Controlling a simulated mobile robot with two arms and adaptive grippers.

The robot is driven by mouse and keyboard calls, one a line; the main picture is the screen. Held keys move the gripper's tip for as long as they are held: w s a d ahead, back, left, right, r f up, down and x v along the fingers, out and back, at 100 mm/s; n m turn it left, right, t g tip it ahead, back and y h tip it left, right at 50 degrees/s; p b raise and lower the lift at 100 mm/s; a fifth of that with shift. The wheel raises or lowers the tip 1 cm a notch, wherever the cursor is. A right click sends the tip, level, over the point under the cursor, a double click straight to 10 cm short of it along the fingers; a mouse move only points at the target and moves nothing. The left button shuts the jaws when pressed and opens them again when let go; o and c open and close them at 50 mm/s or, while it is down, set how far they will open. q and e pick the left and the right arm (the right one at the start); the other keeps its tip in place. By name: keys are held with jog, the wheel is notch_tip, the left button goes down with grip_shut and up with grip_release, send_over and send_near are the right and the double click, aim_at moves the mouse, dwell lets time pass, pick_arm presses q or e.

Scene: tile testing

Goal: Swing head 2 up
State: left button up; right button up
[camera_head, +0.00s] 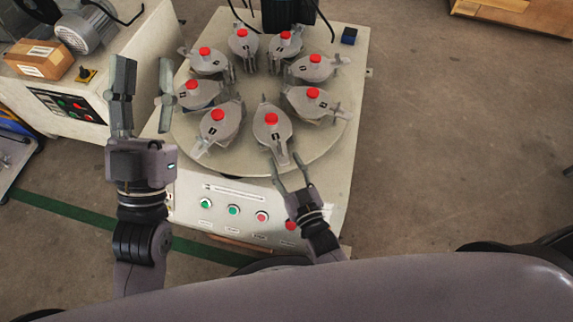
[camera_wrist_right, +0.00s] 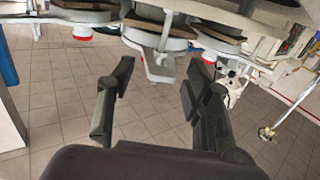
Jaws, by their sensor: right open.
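Several grey heads with red knobs stand in a ring on the round turntable (camera_head: 235,165); their small number labels are too small to read, so I cannot tell which is head 2. The front head (camera_head: 272,128) has a grey handle (camera_head: 281,155) pointing toward me. My right gripper (camera_head: 288,165) is open just in front of that handle. In the right wrist view, a pale handle (camera_wrist_right: 158,66) shows beyond and between the open fingers (camera_wrist_right: 165,78), with no visible contact. My left gripper (camera_head: 145,92) is open and empty, raised left of the turntable.
The machine's front panel (camera_head: 220,200) carries green and red buttons below the turntable. At left stands a bench with a motor (camera_head: 86,32), a cardboard box (camera_head: 40,60) and a control panel (camera_head: 68,106). A small blue block (camera_head: 349,36) sits at the back right corner.

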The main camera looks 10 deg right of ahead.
jog(key=shift+c, duration=0.5)
grip_shut()
